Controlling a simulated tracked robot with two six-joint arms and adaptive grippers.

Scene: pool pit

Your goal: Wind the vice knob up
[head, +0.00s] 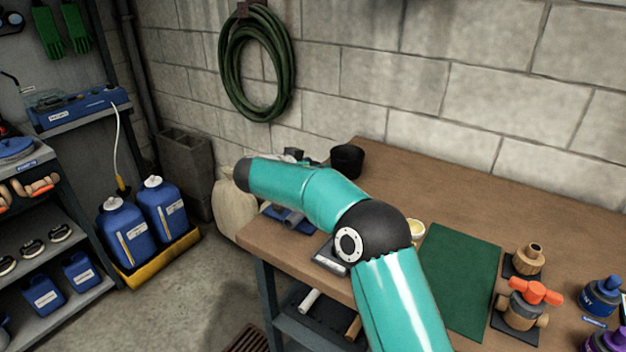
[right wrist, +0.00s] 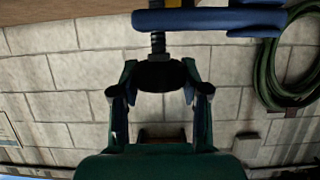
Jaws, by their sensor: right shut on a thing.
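The vice is blue. In the right wrist view its blue bar (right wrist: 205,19) crosses the top, with a dark threaded screw (right wrist: 158,42) running from it to the black round knob (right wrist: 160,73). My right gripper (right wrist: 159,88) has one finger on each side of the knob and is shut on it. In the head view, blue vice parts (head: 290,215) show at the bench's left corner, below my teal right arm. The arm hides most of the vice, the knob and the gripper there. My left gripper is not in view.
The wooden bench (head: 465,190) bears a black cup (head: 347,160), a green mat (head: 458,280) and a valve with an orange handle (head: 527,300). A green hose (head: 257,62) hangs on the block wall. Blue jugs (head: 125,232) stand in a yellow tray at left.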

